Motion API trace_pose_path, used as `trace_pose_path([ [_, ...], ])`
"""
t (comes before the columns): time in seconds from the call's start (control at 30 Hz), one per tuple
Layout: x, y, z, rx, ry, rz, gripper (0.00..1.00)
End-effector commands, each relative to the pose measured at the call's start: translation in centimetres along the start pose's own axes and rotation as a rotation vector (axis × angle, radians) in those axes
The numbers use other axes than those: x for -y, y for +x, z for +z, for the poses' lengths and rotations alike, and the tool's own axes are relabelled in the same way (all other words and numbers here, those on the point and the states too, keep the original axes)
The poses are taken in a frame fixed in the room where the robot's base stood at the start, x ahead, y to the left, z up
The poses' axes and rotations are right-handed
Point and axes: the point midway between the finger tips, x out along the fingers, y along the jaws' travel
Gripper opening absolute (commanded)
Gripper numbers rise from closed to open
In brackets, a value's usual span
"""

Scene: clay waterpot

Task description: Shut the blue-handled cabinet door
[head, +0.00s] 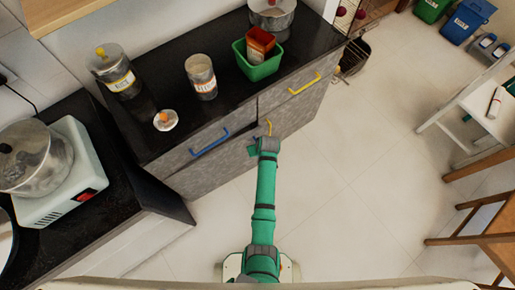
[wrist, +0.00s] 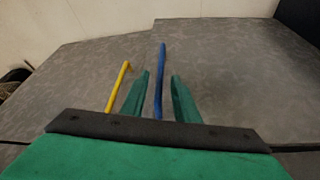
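In the wrist view, a long blue handle (wrist: 160,75) stands out from a grey cabinet door (wrist: 230,65). My gripper (wrist: 160,77) is open, with one green finger on each side of this handle. Gaps show between the fingers and the handle. A yellow handle (wrist: 119,86) is just left of the fingers. In the head view, my gripper (head: 263,147) is low at the cabinet front, beside the yellow handle (head: 269,126). The blue door handle is hidden behind my gripper there. I cannot tell exactly how far the door stands open.
The cabinet also has a blue drawer handle (head: 210,143) and a yellow drawer handle (head: 305,83). Its black top (head: 225,115) holds jars, a green basket (head: 258,66) and a pot. A white appliance (head: 62,175) is at left.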

Motion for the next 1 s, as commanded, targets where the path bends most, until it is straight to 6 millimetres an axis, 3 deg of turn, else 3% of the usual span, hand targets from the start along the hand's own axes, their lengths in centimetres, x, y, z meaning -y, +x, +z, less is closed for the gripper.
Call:
trace_pose_path([
  [0.2,0.0,3.3,0.1,0.002,0.001,0.000,0.28],
  [0.37,0.0,4.8,0.0,0.000,0.001,0.001,0.28],
  [0.8,0.0,5.6,0.0,-0.001,0.001,0.001,0.28],
  [0.83,0.0,5.6,0.0,-0.001,0.001,0.001,0.26],
  [0.93,0.0,5.6,0.0,-0.001,0.001,0.001,0.02],
  [1.0,0.0,5.6,0.0,-0.001,0.001,0.001,0.00],
])
